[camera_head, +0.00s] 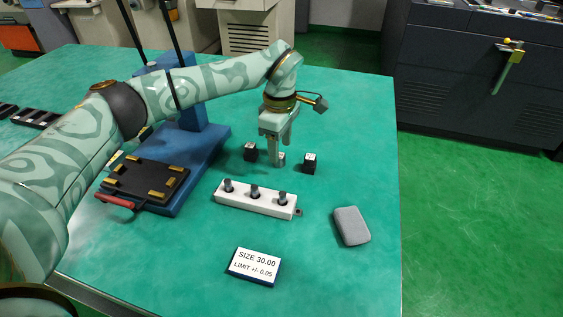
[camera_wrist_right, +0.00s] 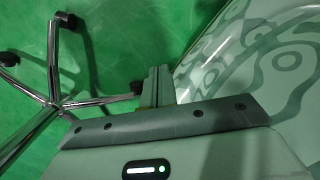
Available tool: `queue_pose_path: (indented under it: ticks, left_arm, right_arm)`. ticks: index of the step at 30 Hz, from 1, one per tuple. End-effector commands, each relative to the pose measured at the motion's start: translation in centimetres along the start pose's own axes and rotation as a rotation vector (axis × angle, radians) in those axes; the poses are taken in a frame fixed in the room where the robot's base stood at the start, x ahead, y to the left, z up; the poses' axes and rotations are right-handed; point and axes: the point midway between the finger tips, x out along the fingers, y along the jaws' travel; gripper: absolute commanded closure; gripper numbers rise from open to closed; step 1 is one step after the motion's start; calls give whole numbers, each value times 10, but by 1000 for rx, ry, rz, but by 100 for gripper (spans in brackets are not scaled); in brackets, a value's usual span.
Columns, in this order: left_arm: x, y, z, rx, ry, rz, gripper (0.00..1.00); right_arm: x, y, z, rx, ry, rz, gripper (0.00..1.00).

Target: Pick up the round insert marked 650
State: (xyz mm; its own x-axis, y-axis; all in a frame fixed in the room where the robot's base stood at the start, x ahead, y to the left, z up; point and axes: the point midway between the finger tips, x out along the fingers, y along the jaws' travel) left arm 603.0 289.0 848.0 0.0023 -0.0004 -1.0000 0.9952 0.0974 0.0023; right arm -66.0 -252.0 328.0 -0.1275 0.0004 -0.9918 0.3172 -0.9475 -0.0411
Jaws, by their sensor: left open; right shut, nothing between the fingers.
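My left gripper (camera_head: 280,155) is open and points down over the table, its fingertips around a small block (camera_head: 282,158). The fingers hide most of that block, and I cannot tell whether they touch it. A black block (camera_head: 250,152) stands to its left and another black block (camera_head: 310,163) to its right, both with small pale marks on top. The marks are too small to read, so I cannot tell where 650 is or make out a round insert. My right gripper (camera_wrist_right: 160,85) shows in the right wrist view, shut and empty above the green floor.
A white holder (camera_head: 240,206) with three grey pins stands in front of the blocks. A sign (camera_head: 254,265) reads SIZE 30.00, LIMIT +/- 0.05. A grey pad (camera_head: 351,226) lies at right. A blue stand (camera_head: 213,141) with a black plate (camera_head: 147,184) is at left.

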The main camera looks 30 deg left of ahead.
Motion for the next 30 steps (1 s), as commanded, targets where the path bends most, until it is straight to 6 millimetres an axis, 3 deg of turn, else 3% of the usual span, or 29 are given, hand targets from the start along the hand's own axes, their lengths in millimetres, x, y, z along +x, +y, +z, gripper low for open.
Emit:
queue_pose_path:
  ticks: [1, 3, 11, 15, 17, 26, 30]
  left_arm:
    - [20, 1, -1, 0, 1, -10, 48]
    - [29, 0, -1, 0, 1, -9, 48]
    - [28, 0, -1, 0, 1, -1, 48]
    - [28, 0, -1, 0, 1, -1, 87]
    - [28, 0, -1, 0, 1, -1, 100]
    - [26, 0, -1, 0, 1, 0, 100]
    - [12, 1, -1, 0, 1, 4, 100]
  right_arm:
    - [10, -1, 4, -5, -16, -3, 100]
    - [11, 10, -2, -21, -11, 12, 100]
    - [9, 13, -4, -28, -12, 17, 100]
    - [9, 13, -4, -27, -11, 17, 100]
    - [9, 13, -4, -27, -11, 17, 100]
    - [8, 13, -4, -27, -11, 17, 100]
    - [1, 12, -5, -20, 1, 17, 100]
